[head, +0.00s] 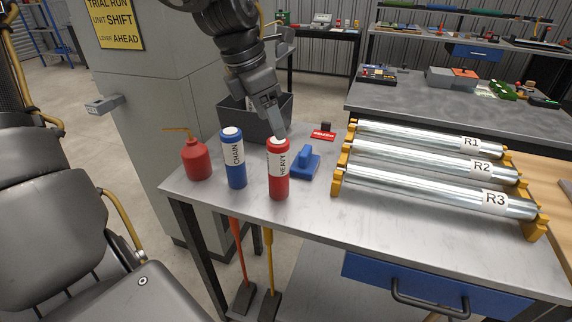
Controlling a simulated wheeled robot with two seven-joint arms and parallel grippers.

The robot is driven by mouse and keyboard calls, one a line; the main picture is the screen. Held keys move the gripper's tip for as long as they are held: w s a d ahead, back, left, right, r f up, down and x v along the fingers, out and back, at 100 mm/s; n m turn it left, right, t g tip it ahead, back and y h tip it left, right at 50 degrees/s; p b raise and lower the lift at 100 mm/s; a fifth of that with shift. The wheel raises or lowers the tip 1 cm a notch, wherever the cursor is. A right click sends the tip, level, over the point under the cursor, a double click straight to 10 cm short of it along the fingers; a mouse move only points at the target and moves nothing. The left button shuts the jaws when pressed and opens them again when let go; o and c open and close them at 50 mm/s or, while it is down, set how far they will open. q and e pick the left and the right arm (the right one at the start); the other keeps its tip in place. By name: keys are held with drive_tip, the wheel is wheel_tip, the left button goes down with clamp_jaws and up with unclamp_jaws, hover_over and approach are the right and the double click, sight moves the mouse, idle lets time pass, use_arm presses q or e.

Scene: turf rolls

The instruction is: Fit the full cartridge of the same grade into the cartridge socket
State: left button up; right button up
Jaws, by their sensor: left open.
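A red cartridge labelled HEAVY (279,180) stands upright on the grey metal bench, with a pale top. A blue cartridge labelled CHAIN (235,168) stands upright to its left. My left gripper (278,130) comes down from above, open, with its fingers at the top of the red cartridge; I cannot tell whether they touch it. I cannot make out the cartridge socket, nor whether either cartridge is full. My right gripper is not in view.
A red oil can (196,160) stands left of the cartridges. A blue handled block (304,163) sits close right of the red one. A dark bin (256,108) is behind. Metal rollers R1, R2 and R3 (420,185) fill the bench's right side. The front middle is clear.

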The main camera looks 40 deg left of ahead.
sight(274, 142)
use_arm(q)
drive_tip(key=x, duration=0.5)
drive_tip(key=shift+s+a+f, duration=0.15)
drive_tip(key=shift+a, duration=0.15)
drive_tip(key=shift+s+d, duration=0.1)
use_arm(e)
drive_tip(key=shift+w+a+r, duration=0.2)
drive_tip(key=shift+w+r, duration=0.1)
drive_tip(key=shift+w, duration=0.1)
use_arm(q)
drive_tip(key=x, duration=0.5)
drive_tip(key=shift+w, duration=0.2)
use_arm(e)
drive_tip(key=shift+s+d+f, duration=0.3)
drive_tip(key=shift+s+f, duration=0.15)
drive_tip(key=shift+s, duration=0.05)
use_arm(q)
drive_tip(key=shift+c, duration=0.3)
drive_tip(key=c, duration=1.3)
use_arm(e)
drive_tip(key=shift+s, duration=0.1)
